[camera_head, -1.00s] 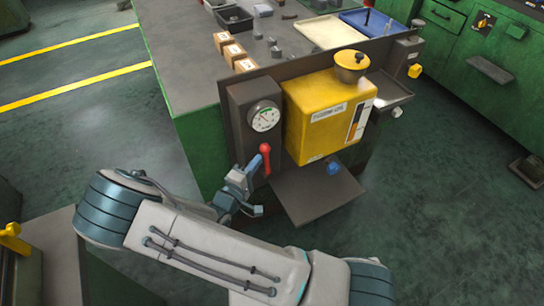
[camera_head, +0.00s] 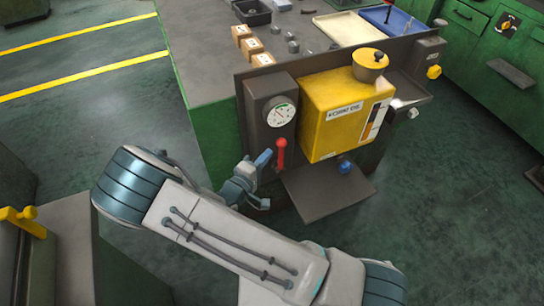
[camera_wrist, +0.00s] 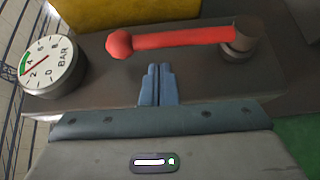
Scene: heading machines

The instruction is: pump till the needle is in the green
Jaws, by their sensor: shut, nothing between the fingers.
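The red pump lever (camera_head: 281,155) is on the dark panel, its ball end up. In the wrist view the lever (camera_wrist: 180,38) lies across the picture, ball at left and dark pivot at right. The round white pressure gauge (camera_head: 281,112) is above it; in the wrist view the gauge (camera_wrist: 52,66) shows at left with a green band on its edge. A thin red needle seems to point between 2 and 4; whether it is in the green I cannot tell. My gripper (camera_head: 266,156) is shut and empty, left of the lever; its fingertips (camera_wrist: 156,72) appear apart from it.
The yellow oil tank (camera_head: 335,125) is right of the lever, with a dark tray (camera_head: 325,190) below. The bench (camera_head: 205,65) behind holds small boxes and trays. Open green floor (camera_head: 440,210) lies at right.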

